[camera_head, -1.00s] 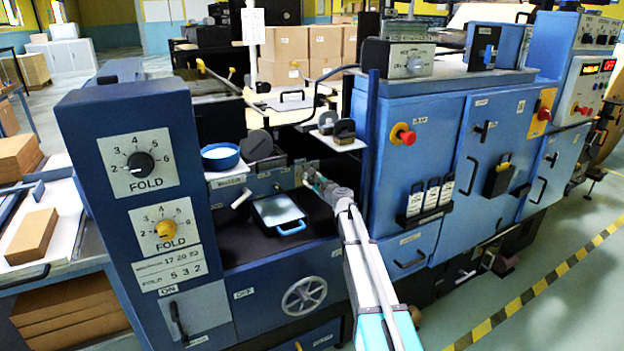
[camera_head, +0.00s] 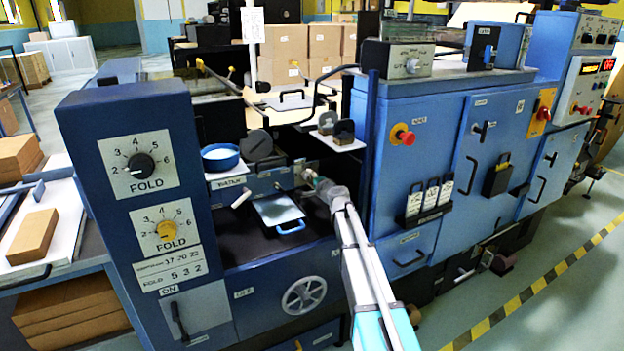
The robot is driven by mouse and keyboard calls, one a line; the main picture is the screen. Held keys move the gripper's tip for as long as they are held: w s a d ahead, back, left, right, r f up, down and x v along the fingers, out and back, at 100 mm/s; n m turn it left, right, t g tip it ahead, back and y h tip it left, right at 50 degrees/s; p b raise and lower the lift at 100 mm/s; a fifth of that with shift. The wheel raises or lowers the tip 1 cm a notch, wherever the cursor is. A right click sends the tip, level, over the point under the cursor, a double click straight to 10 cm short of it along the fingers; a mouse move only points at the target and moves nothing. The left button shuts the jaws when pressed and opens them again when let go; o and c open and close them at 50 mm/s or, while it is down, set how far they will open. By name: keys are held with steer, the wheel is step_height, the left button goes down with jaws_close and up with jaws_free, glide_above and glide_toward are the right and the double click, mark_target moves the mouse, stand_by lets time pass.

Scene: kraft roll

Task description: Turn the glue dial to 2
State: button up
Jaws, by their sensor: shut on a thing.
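My gripper (camera_head: 309,177) reaches over the dark shelf to a small pale plate (camera_head: 299,171) on the blue front rail in the middle of the machine. It is shut on what seems to be the glue dial there. The fingers cover the dial, so its pointer, its numbers and any label cannot be read.
A blue bowl (camera_head: 221,158), a blue-handled tray (camera_head: 278,209) and a small shelf with jars (camera_head: 340,143) are close to my gripper. A blue cabinet (camera_head: 420,160) stands right.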

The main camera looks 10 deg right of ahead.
steer(key=n, duration=0.5)
steer(key=shift+h, duration=0.3)
steer(key=n, duration=0.5)
steer(key=shift+a+h, duration=0.1)
steer(key=shift+h, duration=0.2)
steer(key=o, duration=1.2)
steer(key=shift+b, duration=0.3)
